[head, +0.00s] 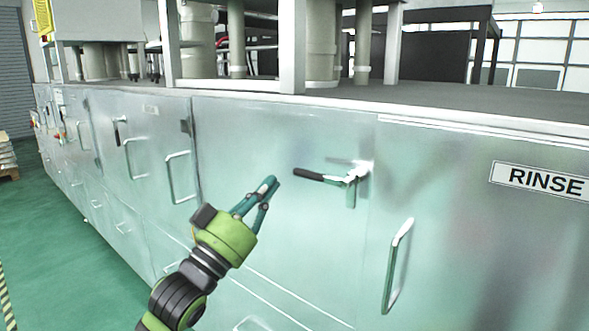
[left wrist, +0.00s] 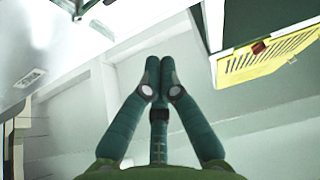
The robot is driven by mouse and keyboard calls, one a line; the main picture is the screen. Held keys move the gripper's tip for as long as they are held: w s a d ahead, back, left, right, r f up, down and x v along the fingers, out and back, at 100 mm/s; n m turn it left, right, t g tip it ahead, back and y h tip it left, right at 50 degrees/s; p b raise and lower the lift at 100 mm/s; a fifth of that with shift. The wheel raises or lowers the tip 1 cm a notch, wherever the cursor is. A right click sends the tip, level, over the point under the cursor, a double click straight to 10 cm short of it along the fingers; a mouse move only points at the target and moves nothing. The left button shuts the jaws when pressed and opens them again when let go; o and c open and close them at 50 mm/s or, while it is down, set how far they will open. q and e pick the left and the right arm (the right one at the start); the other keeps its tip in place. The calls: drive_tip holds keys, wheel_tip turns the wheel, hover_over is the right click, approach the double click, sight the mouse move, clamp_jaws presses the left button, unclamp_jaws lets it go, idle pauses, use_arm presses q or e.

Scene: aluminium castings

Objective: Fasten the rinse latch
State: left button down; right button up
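The rinse latch (head: 352,174) is a metal toggle on the front of the steel cabinet, left of the RINSE sign (head: 540,180). Its lever lies roughly level, with a black grip (head: 309,175) pointing left. My left gripper (head: 272,183) is just left of and slightly below the end of the grip, apart from it in the picture. Its two teal fingers are together at the tips, with nothing visible between them; the left wrist view also shows the fingers (left wrist: 160,62) closed. I cannot tell how far the fingers are from the cabinet front. My right gripper is not in view.
A vertical bar handle (head: 397,267) stands out from the door below right of the latch. Another handle (head: 181,177) is on the panel to the left. A counter edge (head: 480,125) runs above. Green floor (head: 65,245) is open at left.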

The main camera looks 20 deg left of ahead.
use_arm(q)
drive_tip(key=shift+w, duration=0.1)
wheel_tip(320, 180, up, 5)
drive_tip(key=p, duration=0.4)
hover_over(300, 170)
drive_tip(key=s, duration=0.4)
drive_tip(key=shift+w+d+f+p, duration=0.15)
drive_tip(key=shift+w+f+p, duration=0.05)
drive_tip(key=shift+f, duration=0.45)
drive_tip(key=shift+w+d+f+p, duration=0.1)
drive_tip(key=shift+w+f+p, duration=0.15)
drive_tip(key=shift+f, duration=0.45)
drive_tip(key=shift+w+d+f+p, duration=0.15)
drive_tip(key=shift+f+p, duration=0.05)
drive_tip(key=shift+f, duration=0.45)
